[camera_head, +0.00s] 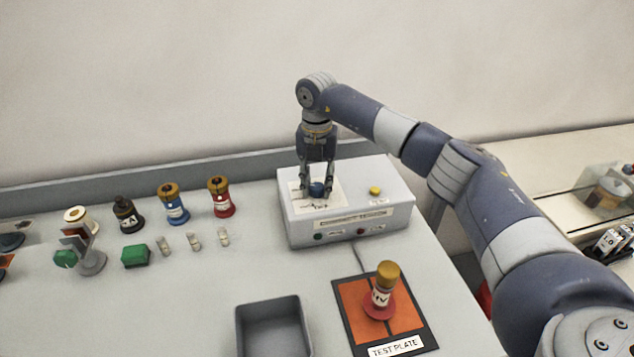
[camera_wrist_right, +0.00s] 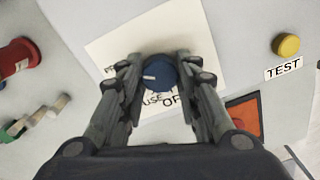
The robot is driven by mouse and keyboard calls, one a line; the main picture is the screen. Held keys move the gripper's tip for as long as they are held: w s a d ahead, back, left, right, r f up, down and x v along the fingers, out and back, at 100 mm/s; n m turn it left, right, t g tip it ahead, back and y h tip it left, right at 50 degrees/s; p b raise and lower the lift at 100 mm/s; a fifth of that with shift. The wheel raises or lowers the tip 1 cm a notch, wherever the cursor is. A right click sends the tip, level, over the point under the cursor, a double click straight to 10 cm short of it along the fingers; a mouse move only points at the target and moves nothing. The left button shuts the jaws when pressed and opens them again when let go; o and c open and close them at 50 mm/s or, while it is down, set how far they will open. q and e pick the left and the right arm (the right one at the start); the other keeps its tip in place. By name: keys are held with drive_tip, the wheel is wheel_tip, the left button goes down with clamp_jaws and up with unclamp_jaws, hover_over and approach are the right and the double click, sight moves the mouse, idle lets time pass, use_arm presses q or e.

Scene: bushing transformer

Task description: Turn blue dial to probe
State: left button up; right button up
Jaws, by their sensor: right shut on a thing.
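The blue dial (camera_head: 317,189) sits on top of the white control box (camera_head: 350,215), on a pale printed label. My right gripper (camera_head: 317,190) points straight down over it, with its fingers on both sides of the dial. In the right wrist view the dial (camera_wrist_right: 159,74) is between the fingertips, and the gripper is shut on it. A white pointer mark on the dial faces left in that view. The label (camera_wrist_right: 110,50) is partly covered by my fingers; "OF" and part of another word show. My left gripper is not in view.
A yellow button (camera_head: 375,190) marked TEST is right of the dial. A bushing (camera_head: 382,290) stands on the orange test plate (camera_head: 350,300). An empty grey tray (camera_head: 272,325) is at the front. Several bushings and small parts stand at left, including a red one (camera_head: 221,198).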

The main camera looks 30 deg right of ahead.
sight(317, 186)
drive_tip(key=o, duration=1.1)
drive_tip(key=shift+r, duration=0.15)
wheel_tip(317, 186, up, 12)
drive_tip(key=shift+f, duration=0.1)
